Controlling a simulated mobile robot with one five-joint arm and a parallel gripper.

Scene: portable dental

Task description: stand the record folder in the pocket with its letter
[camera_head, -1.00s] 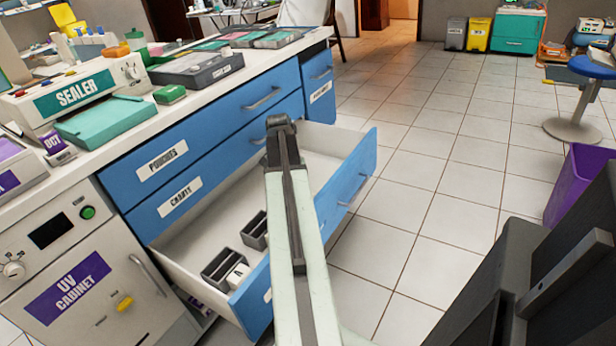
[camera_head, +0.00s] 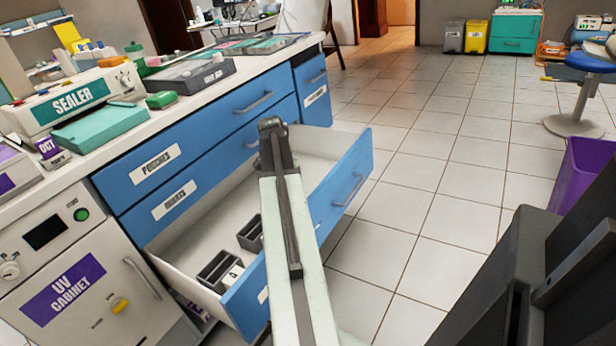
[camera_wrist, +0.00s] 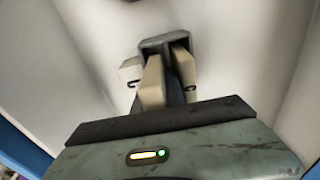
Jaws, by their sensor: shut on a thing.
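In the head view my arm rises in front of the open drawer and hides the gripper and the folder. A dark open pocket (camera_head: 213,262) with a small pale letter tag stands in the drawer's near end. Another dark pocket (camera_head: 246,228) stands behind it, partly covered by my arm.
The white-lined drawer (camera_head: 184,238) is pulled out, its blue front (camera_head: 349,180) on the right. The UV cabinet (camera_head: 72,270) is at the left. The counter above holds a sealer (camera_head: 72,100) and several boxes. A purple bin (camera_head: 585,170) stands right; tiled floor between is clear.

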